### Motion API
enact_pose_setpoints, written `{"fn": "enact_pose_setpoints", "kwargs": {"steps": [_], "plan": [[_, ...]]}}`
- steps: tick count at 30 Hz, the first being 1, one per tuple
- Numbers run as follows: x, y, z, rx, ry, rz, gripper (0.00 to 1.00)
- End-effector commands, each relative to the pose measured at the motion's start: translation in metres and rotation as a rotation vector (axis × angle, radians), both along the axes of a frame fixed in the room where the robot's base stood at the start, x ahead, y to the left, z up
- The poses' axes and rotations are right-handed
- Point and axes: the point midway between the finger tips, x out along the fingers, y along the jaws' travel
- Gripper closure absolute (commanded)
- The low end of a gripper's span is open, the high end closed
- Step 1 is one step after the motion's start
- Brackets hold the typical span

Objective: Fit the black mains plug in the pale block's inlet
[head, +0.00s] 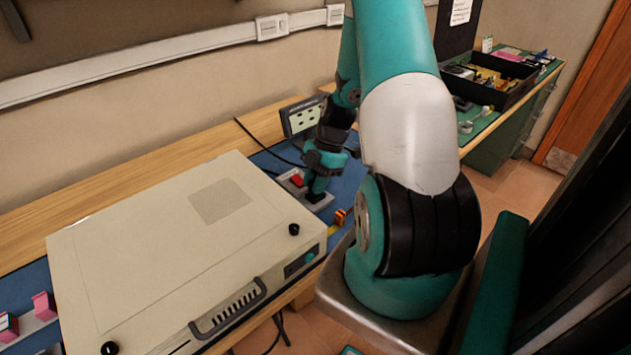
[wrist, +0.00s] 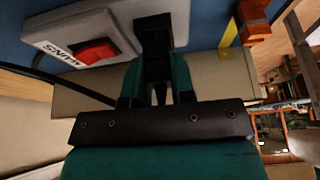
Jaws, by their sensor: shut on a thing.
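The pale block (wrist: 118,18) lies on the blue mat, with a red rocker switch (wrist: 98,51) and the word MAINS on its face. In the head view the block (head: 323,205) sits beyond the right end of the big beige case. My gripper (wrist: 157,88) is shut on the black mains plug (wrist: 155,42), which stands over the block's end beside the switch. In the head view my gripper (head: 318,186) points down there. The plug and my fingers hide the inlet; I cannot tell whether the plug is in it.
The large beige case (head: 130,255) fills the bench at left. An orange part (head: 340,217) and a yellow strip lie right of the block. A small display panel (head: 302,117) stands behind my gripper. A black cable (wrist: 70,88) runs left of my fingers.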

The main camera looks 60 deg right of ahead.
Motion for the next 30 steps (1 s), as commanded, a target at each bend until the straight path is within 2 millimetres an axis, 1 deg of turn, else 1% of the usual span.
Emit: {"fn": "enact_pose_setpoints", "kwargs": {"steps": [23,30], "plan": [[0.000,0.000,-0.012,0.000,0.000,0.000,0.90],[0.000,0.000,-0.012,0.000,0.000,0.000,0.90]]}}
